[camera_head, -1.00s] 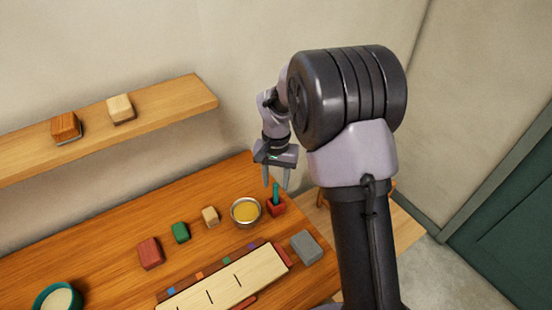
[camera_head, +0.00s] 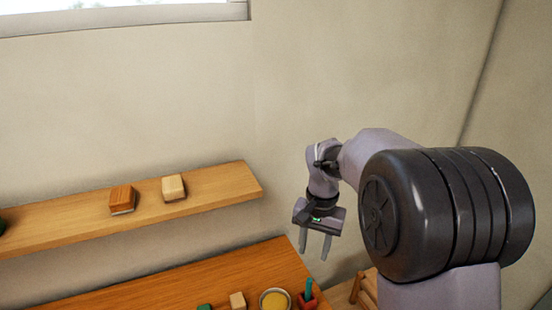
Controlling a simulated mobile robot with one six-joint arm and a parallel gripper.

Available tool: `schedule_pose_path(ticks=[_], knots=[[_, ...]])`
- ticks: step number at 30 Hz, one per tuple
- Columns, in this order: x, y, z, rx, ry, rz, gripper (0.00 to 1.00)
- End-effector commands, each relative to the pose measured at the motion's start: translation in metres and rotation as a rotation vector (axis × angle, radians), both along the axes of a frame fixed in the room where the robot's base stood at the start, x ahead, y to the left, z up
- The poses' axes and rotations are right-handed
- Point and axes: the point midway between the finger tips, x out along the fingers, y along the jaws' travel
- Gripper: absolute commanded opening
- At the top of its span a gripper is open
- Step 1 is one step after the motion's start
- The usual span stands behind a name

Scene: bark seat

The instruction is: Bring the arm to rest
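My gripper (camera_head: 314,244) hangs in the air with its two fingers pointing down. The fingers are apart, and nothing shows between them. It is above the right end of the wooden table (camera_head: 200,280), in front of the bare wall. My arm reaches in from the lower right, bent, with a large dark joint in the foreground. Below the gripper, a red holder (camera_head: 309,301) with a teal stick in it stands at the picture's bottom edge, apart from the fingers.
A wooden shelf (camera_head: 70,225) on the wall at left bears a brown block (camera_head: 122,199) and a pale block (camera_head: 174,187). A bowl with yellow contents (camera_head: 275,299), a small tan block (camera_head: 238,300) and a green block (camera_head: 205,307) show at the bottom edge. A wooden stool (camera_head: 364,287) is partly hidden.

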Motion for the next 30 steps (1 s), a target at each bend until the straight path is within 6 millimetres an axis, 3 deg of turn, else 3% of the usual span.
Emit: schedule_pose_path(ticks=[2, 6, 9, 12, 15, 19, 30], knots=[[-0.028, 0.006, 0.02, 0.018, -0.073, 0.012, 0.4], [-0.105, 0.018, 0.047, 0.059, -0.234, 0.037, 0.4], [-0.161, 0.027, 0.046, 0.084, -0.344, 0.055, 0.4], [-0.204, 0.033, 0.033, 0.102, -0.435, 0.068, 0.4], [-0.23, 0.037, 0.02, 0.114, -0.494, 0.076, 0.4], [-0.243, 0.038, 0.014, 0.118, -0.524, 0.081, 0.4], [-0.243, 0.039, 0.013, 0.119, -0.526, 0.081, 0.4]])
